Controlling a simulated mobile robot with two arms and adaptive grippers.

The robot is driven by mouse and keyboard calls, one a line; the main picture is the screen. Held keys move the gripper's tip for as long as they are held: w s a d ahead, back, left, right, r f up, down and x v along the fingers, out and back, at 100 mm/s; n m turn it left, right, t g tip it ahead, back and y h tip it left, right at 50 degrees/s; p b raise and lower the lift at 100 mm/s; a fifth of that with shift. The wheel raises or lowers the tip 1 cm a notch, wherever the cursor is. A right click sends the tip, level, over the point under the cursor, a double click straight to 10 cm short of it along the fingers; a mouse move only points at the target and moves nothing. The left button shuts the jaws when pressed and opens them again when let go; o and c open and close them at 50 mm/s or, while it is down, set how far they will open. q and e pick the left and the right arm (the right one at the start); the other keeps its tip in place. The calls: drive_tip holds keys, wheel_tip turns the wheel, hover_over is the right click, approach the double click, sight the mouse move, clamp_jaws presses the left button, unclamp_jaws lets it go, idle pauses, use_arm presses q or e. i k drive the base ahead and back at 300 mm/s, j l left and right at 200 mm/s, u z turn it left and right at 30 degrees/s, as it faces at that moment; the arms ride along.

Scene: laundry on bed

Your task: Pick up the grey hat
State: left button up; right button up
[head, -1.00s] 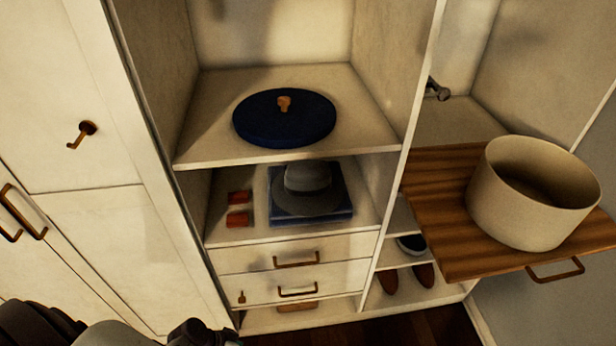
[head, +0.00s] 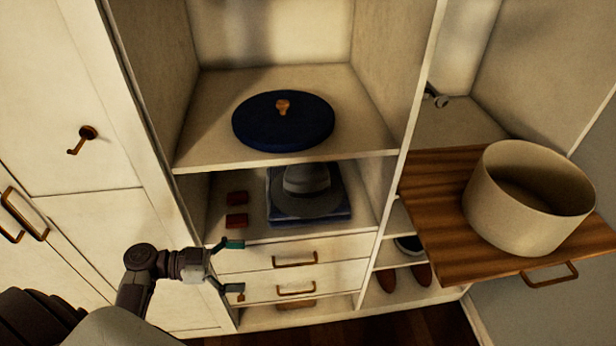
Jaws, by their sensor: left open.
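The grey hat (head: 306,190) sits in the head view on a flat blue box (head: 345,205) in the lower open compartment of the wardrobe, under the shelf. Its brim lies flat and its crown points up. My left gripper (head: 232,266) is in front of the drawers, lower left of the hat. Its two fingers are apart with nothing between them, and it does not touch the hat. My right gripper is not in view.
A round dark blue lid-like object (head: 283,121) lies on the shelf (head: 200,150) above. A cream round bin (head: 528,197) stands on a pulled-out wooden board (head: 450,240) at right. Shoes (head: 388,280) sit below.

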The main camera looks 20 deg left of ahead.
sight(307, 190)
drive_tip(key=i, duration=0.7)
drive_tip(key=i+j, duration=0.35)
